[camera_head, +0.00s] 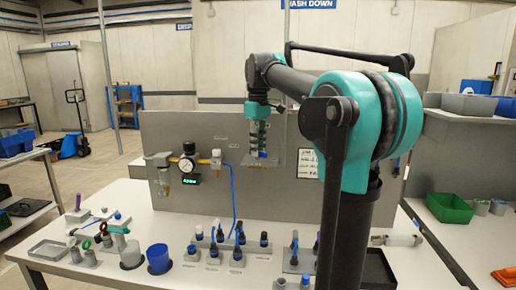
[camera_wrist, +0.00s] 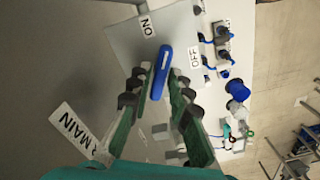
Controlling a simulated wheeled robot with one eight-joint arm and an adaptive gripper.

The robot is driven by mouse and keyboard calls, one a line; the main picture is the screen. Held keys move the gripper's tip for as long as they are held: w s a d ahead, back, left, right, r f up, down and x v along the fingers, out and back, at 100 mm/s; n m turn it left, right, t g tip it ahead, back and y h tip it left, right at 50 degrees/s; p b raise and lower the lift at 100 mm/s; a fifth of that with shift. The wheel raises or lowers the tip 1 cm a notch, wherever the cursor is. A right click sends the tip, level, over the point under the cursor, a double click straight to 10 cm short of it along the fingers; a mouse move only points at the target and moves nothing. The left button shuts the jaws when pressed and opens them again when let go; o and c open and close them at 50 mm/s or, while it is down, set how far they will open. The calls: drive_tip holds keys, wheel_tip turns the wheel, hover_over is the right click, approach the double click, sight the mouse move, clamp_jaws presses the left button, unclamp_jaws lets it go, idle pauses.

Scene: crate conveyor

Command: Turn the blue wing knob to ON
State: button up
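The blue wing knob (camera_wrist: 161,72) is on a grey plate (camera_wrist: 118,38) in the wrist view. Its upper end points between the ON label (camera_wrist: 147,27) and the OFF label (camera_wrist: 195,57), closer to ON. My gripper (camera_wrist: 157,80) is open, with one finger on each side of the knob. A narrow gap seems to show on both sides; contact is hard to tell. In the head view my gripper (camera_head: 258,150) points down in front of the upright grey panel (camera_head: 215,130), and the knob is mostly hidden by the fingers.
A MAIN label (camera_wrist: 76,128) is on the panel. A gauge with a regulator (camera_head: 188,163) and a blue hose (camera_head: 233,195) are left of my gripper. Several plugs and cups, including a blue cup (camera_head: 158,258), stand on the white table (camera_head: 120,278) below.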

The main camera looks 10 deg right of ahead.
drive_tip(key=shift+o, duration=1)
drive_tip(key=shift+r, duration=0.1)
wheel_tip(320, 180, up, 12)
drive_tip(key=shift+o, duration=0.6)
